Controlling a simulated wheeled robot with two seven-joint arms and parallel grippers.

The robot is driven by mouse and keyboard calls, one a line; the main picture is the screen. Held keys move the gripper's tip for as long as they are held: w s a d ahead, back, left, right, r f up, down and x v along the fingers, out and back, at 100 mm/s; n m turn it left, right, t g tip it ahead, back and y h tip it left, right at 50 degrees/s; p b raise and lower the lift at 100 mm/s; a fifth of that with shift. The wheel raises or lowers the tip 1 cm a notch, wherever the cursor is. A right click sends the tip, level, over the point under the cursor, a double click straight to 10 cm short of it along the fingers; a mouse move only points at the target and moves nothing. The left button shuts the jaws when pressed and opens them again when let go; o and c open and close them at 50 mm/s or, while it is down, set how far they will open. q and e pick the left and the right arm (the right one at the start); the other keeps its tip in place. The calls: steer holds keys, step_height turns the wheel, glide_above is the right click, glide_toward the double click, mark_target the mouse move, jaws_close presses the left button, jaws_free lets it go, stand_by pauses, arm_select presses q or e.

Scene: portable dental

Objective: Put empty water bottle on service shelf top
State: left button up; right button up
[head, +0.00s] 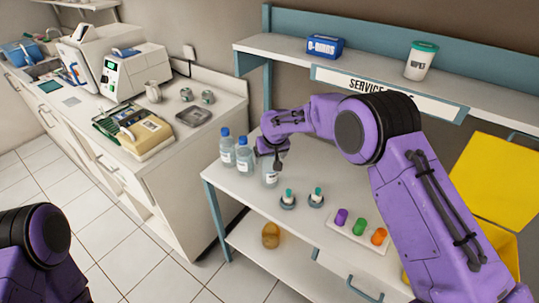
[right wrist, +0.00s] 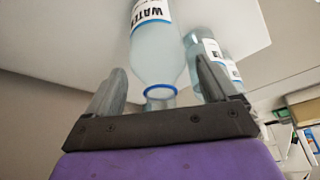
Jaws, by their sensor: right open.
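The water bottle (head: 270,175) stands upright on the bench, clear with a white label, partly hidden by my right gripper (head: 273,155). In the right wrist view, the bottle (right wrist: 157,52) has an uncapped neck with a blue ring and looks empty. Its neck lies between the two open fingers of the right gripper (right wrist: 162,80), with gaps on both sides. The service shelf top (head: 285,48) is the white upper board above the bench, with a "SERVICE" sign on its front edge. My left gripper is out of view; only part of that arm shows.
Two blue-capped bottles (head: 227,150) (head: 244,158) stand just left of the water bottle. A blue box (head: 325,47) and a white tub (head: 421,62) stand on the upper shelf, with free room between them. A tray of coloured items (head: 358,236) lies at right.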

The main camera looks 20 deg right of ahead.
steer(key=b+v, duration=0.2)
steer(key=v, duration=1)
steer(key=shift+r, duration=0.15)
